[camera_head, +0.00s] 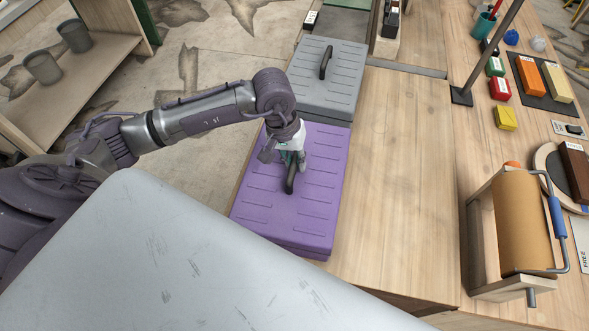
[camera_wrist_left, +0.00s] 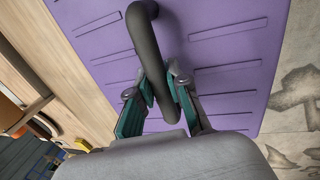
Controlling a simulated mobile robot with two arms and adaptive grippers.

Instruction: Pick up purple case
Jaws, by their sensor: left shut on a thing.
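The purple case (camera_head: 308,216) lies flat on the wooden table, with its ribbed lid and dark curved handle (camera_head: 291,180) facing up. My left gripper (camera_head: 292,163) reaches down over the case and is shut on its handle. In the left wrist view the two teal-padded fingers of the gripper (camera_wrist_left: 158,108) are on either side of the dark handle (camera_wrist_left: 146,45), with the purple lid (camera_wrist_left: 220,55) behind. The case appears to rest on the table. My right gripper is not in view.
A grey case (camera_head: 326,80) with a dark handle lies just behind the purple one. Bare tabletop (camera_head: 400,170) is to the right. Farther right are a brown paper roll (camera_head: 524,225) on a wooden stand, a dark post (camera_head: 487,55) and colored blocks (camera_head: 500,88). A shelf with grey cups (camera_head: 42,68) stands at left.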

